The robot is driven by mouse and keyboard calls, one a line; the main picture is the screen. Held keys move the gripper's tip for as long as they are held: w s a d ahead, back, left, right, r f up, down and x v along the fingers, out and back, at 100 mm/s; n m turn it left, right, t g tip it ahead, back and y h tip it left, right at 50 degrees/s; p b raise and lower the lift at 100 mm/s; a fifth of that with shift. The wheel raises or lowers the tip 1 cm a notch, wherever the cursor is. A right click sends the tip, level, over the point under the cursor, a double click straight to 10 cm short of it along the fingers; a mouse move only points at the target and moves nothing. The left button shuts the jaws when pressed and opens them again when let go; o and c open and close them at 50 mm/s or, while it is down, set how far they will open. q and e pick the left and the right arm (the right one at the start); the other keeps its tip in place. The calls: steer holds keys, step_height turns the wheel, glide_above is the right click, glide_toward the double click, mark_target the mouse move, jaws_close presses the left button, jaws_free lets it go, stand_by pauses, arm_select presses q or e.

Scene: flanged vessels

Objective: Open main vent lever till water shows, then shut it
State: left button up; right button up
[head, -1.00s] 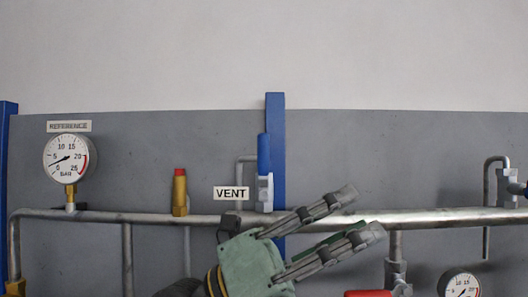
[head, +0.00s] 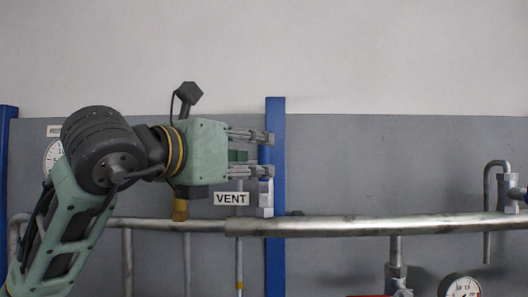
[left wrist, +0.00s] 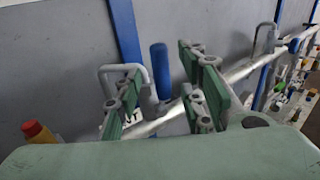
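The vent lever is a blue upright handle (head: 264,155) on a pale valve body (head: 265,199), just right of the VENT label (head: 231,199). My left gripper (head: 267,154) reaches in from the left at lever height. Its two fingers are open, one above and one below the middle of the handle in the head view. In the left wrist view the blue lever (left wrist: 160,70) shows in the gap between the open finger pads (left wrist: 163,88), with space on both sides. I cannot tell how far the fingers reach around it. My right gripper is out of view.
A horizontal steel pipe (head: 380,224) runs below the lever, in front of a grey panel (head: 400,160). A blue post (head: 276,250) stands behind. The reference gauge (head: 52,158) is mostly hidden by my arm. A lower gauge (head: 462,288) is at bottom right.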

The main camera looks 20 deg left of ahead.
mark_target(260, 156)
arm_select(q)
steer(key=shift+p+x, duration=0.6)
steer(key=shift+x, duration=1.7)
steer(key=shift+d, duration=0.1)
steer(key=shift+c, duration=0.3)
jaws_close()
